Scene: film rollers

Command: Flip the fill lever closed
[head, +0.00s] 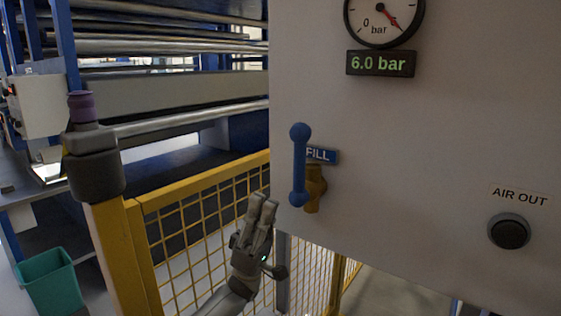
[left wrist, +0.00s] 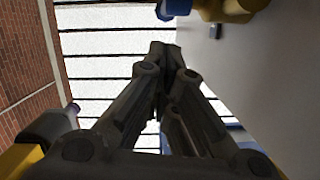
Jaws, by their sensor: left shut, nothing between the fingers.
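The blue fill lever (head: 299,165) stands upright on the front of the pale panel, with a ball at its top and bottom ends. It is mounted on a brass valve (head: 314,187) beside the blue FILL label (head: 322,155). My left gripper (head: 264,202) is shut and empty, below and to the left of the lever, apart from it. In the left wrist view the closed fingers (left wrist: 165,55) point up, and part of the blue lever (left wrist: 174,8) and the brass valve (left wrist: 228,8) show at the top edge. My right gripper is not in view.
The pale panel (head: 420,130) fills the right side. It carries a gauge (head: 384,18), a 6.0 bar display (head: 380,64) and a black AIR OUT port (head: 509,231). A yellow mesh fence (head: 200,215) stands behind my left gripper. A teal bin (head: 50,281) is at lower left.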

